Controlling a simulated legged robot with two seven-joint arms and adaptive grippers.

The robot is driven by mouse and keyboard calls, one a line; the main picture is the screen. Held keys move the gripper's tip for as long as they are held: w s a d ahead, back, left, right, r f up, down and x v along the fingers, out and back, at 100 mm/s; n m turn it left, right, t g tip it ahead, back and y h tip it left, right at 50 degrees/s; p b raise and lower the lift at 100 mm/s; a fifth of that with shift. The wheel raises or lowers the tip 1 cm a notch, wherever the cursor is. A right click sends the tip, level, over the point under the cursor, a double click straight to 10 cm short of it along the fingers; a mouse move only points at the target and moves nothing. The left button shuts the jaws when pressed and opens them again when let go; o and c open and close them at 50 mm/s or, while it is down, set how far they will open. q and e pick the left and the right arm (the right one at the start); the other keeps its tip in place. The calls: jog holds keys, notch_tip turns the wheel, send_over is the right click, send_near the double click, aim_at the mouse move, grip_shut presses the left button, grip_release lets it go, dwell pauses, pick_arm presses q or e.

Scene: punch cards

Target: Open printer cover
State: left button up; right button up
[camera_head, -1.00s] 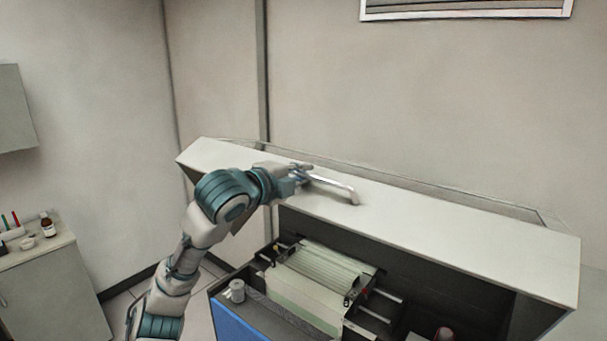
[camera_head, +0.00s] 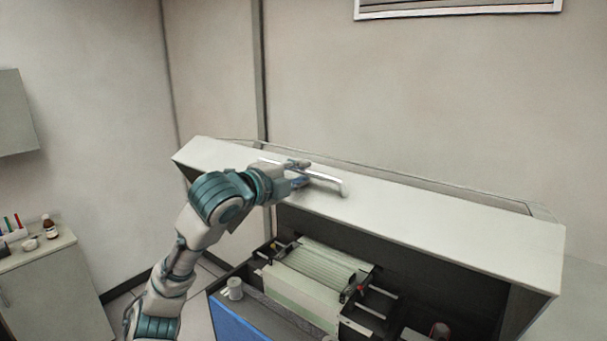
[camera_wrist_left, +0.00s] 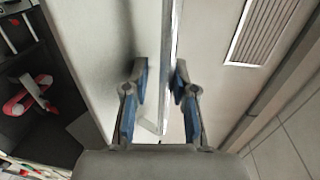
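The white printer cover (camera_head: 420,222) stands raised above the printer, and the dark inside shows below it. Its metal bar handle (camera_head: 328,179) lies on the cover's face. My left gripper (camera_head: 303,180) is at the left part of the handle. In the left wrist view, the blue-padded fingers of the left gripper (camera_wrist_left: 161,70) are apart, one on each side of a thin light bar, which looks like the handle (camera_wrist_left: 167,55). A gap shows between the bar and the left finger. My right gripper is in neither view.
The open printer holds a paper feed (camera_head: 318,268) with rods and a blue front panel (camera_head: 238,318). A white cylinder (camera_head: 234,288) stands at its left edge. A cabinet (camera_head: 45,285) with bottles is at the left. A wall is behind the cover.

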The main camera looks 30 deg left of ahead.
pick_arm(q)
jog(key=s+r, duration=0.1)
jog(key=s, duration=1)
jog(key=shift+s+r, duration=0.2)
